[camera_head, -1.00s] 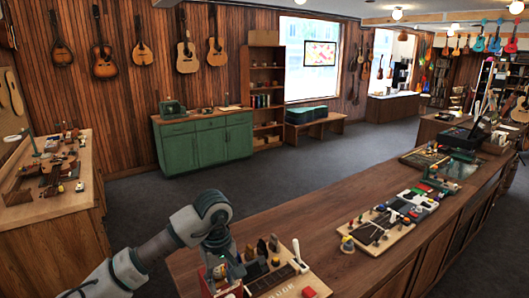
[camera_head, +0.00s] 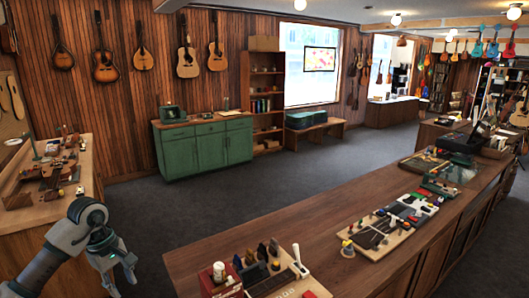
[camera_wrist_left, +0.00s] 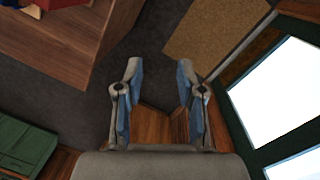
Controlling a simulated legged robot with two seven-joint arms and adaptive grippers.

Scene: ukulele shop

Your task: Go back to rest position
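My left gripper (camera_head: 121,278) is at the lower left of the head view, over the dark floor between the left workbench and the long wooden counter. In the left wrist view its two fingers (camera_wrist_left: 159,82) stand apart with nothing between them. Its arm comes in from the lower left corner. My right gripper does not show in either view.
The long wooden counter (camera_head: 290,230) runs along the right, with a red box (camera_head: 218,280) and tool boards (camera_head: 385,232) on it. The left workbench (camera_head: 30,215) holds instrument parts. A green cabinet (camera_head: 205,147) stands at the back wall. The grey floor (camera_head: 180,210) between is clear.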

